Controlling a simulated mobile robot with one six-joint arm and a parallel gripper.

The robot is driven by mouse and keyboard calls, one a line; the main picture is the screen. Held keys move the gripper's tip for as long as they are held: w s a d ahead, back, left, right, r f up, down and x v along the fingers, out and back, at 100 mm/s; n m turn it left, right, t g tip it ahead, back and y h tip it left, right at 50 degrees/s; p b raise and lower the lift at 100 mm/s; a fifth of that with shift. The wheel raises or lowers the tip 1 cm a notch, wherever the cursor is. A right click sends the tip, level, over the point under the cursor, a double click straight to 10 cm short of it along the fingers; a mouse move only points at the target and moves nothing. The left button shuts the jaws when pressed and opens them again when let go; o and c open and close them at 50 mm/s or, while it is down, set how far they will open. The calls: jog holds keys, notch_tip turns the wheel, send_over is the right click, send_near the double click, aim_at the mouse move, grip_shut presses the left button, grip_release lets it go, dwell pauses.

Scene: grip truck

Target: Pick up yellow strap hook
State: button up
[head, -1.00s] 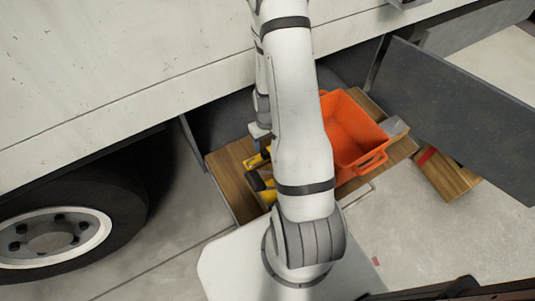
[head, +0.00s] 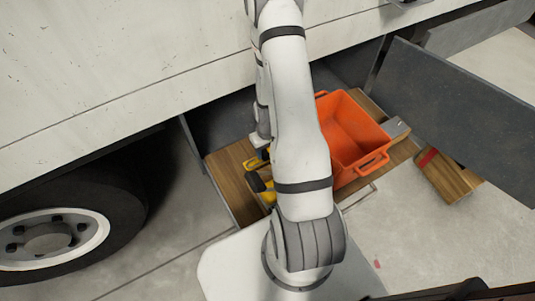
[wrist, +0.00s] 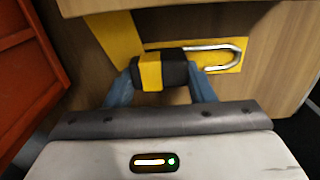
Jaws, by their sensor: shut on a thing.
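The yellow strap hook (wrist: 151,72) shows in the wrist view as a black and yellow banded body with a bent metal rod to its right. My gripper (wrist: 163,84) has its two blue fingers on either side of the banded body and is shut on it. The fingertips are partly covered by the body. Yellow pieces lie behind and beside it on the wood. In the head view my arm hides much of this spot; yellow and black pieces (head: 262,186) show just left of the arm, on the wooden drawer.
An orange bin (head: 352,130) stands on the wooden drawer (head: 232,180) right of my arm; its side shows at left in the wrist view. The grey compartment door (head: 465,110) stands open at right. A truck wheel (head: 55,235) is at left. A wooden block (head: 447,176) lies on the floor.

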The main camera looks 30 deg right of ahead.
aim_at(265, 150)
jog(key=shift+r, duration=0.1)
jog(key=shift+c, duration=0.4)
jog(key=shift+r, duration=0.55)
jog(key=shift+a+r+p, duration=0.25)
jog(key=shift+a+r, duration=0.05)
jog(key=shift+r, duration=0.3)
jog(key=shift+a+r+p, duration=0.25)
jog(key=shift+r, duration=0.35)
jog(key=a, duration=1.7)
jog(key=shift+s+f+p, duration=0.1)
jog(key=shift+s+p, duration=0.25)
jog(key=shift+p, duration=0.05)
jog(key=shift+w, duration=0.1)
